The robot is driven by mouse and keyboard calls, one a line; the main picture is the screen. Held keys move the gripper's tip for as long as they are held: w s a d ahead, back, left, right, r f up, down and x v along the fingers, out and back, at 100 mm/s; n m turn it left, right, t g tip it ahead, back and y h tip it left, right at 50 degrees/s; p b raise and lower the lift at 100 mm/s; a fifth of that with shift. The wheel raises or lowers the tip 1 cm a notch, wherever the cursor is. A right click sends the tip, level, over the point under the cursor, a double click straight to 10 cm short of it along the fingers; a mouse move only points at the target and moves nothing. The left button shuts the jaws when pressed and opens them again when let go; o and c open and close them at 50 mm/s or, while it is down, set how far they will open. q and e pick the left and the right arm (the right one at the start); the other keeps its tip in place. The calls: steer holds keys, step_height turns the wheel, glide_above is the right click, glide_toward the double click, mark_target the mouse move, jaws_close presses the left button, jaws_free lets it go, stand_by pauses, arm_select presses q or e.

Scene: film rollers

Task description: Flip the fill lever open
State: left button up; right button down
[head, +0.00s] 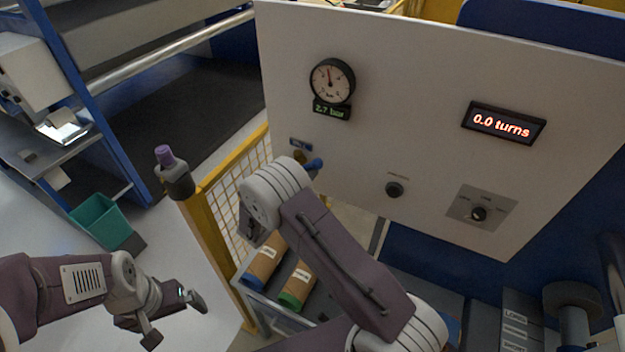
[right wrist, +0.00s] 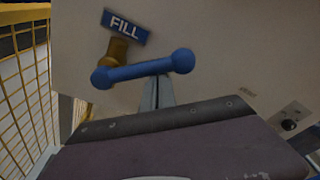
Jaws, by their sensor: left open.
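The fill lever (head: 314,165) is a blue bar with rounded ends on a brass stem at the left edge of the white panel. In the right wrist view the lever (right wrist: 145,70) lies nearly level, its right end slightly higher, under the blue FILL label (right wrist: 124,26). My right gripper (right wrist: 159,92) shows as narrow grey fingers close together, just below the lever's right half. Their tips meet its lower edge in the picture; contact is unclear. In the head view my right wrist hides these fingers. My left gripper (head: 176,319) is open and empty at the lower left.
The white panel (head: 400,110) carries a gauge (head: 332,81), a turns display (head: 503,123), a black knob (head: 394,189) and a rotary switch (head: 478,213). A yellow mesh fence (head: 225,190) stands left of the lever. Film rolls (head: 297,286) lie below my right arm.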

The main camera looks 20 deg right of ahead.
steer(key=r+n, duration=0.1)
steer(key=w+a+r+n+p, duration=0.1)
steer(key=n, duration=0.1)
steer(key=shift+r, duration=0.25)
steer(key=shift+w+a+r+n+h+b, duration=0.2)
steer(key=shift+w+a+r+n, duration=0.3)
steer(key=shift+w+a+n, duration=0.2)
steer(key=shift+w+a+r+n+h+b, duration=0.2)
steer(key=shift+w+a+r+n, duration=0.35)
steer(key=shift+w, duration=0.25)
steer(key=shift+a+r, duration=0.1)
steer(key=shift+r, duration=0.05)
